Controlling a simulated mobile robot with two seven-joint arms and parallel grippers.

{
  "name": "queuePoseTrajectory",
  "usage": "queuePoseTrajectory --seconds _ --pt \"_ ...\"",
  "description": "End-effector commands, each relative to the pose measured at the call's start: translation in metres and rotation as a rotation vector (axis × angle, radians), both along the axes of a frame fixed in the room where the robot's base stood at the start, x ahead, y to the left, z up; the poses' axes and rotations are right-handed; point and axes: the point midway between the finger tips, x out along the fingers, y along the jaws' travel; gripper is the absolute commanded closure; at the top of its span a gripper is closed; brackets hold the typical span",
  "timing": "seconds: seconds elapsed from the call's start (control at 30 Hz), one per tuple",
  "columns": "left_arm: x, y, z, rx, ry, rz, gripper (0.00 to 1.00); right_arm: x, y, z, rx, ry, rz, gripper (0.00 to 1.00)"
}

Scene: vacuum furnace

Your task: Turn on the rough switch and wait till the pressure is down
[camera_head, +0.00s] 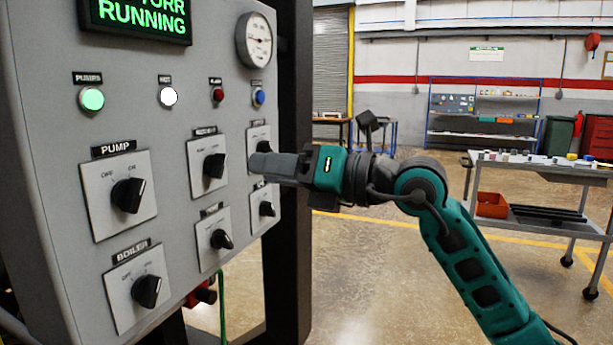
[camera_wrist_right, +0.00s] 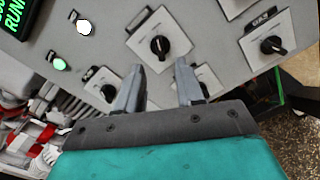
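The rough switch appears to be the black knob (camera_head: 214,166) on a white plate in the upper row of the grey panel, though its label is blurred. It also shows in the right wrist view as a knob (camera_wrist_right: 160,45) just beyond and between the fingertips. My right gripper (camera_head: 256,165) comes in from the right in the head view, in front of the panel and overlapping the right-hand knobs. In the wrist view its fingers (camera_wrist_right: 158,66) are apart with nothing between them. The display (camera_head: 138,15) reads RUNNING, its pressure number cut off. My left gripper is not in view.
The PUMP knob (camera_head: 128,195), BOILER knob (camera_head: 147,291) and lower middle knob (camera_head: 221,239) are close by. A round gauge (camera_head: 254,40) sits at the panel's upper right. The green light (camera_head: 92,98) and white light (camera_head: 168,97) are lit.

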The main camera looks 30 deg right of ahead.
Motion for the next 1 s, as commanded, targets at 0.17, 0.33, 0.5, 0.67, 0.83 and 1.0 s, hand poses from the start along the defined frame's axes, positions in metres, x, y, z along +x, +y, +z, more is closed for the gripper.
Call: queuePoseTrajectory --seconds 0.17,0.33,0.5,0.67,0.83,1.0 --pt "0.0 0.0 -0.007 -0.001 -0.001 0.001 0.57 -0.027 -0.02 -0.003 -0.003 0.001 -0.001 0.63" --pt "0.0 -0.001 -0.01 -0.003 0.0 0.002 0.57 -0.04 -0.031 -0.001 0.0 0.001 0.001 0.63" --pt "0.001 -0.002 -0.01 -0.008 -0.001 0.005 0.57 -0.045 -0.034 0.0 0.0 0.0 0.001 0.63" --pt "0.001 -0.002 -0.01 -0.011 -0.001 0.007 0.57 -0.046 -0.035 0.0 0.0 0.0 0.001 0.63" --pt "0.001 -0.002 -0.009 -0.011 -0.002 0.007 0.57 -0.045 -0.035 0.0 0.0 0.0 0.001 0.63" --pt "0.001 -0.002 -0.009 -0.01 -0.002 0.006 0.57 -0.045 -0.034 0.0 0.002 0.001 0.002 0.63"
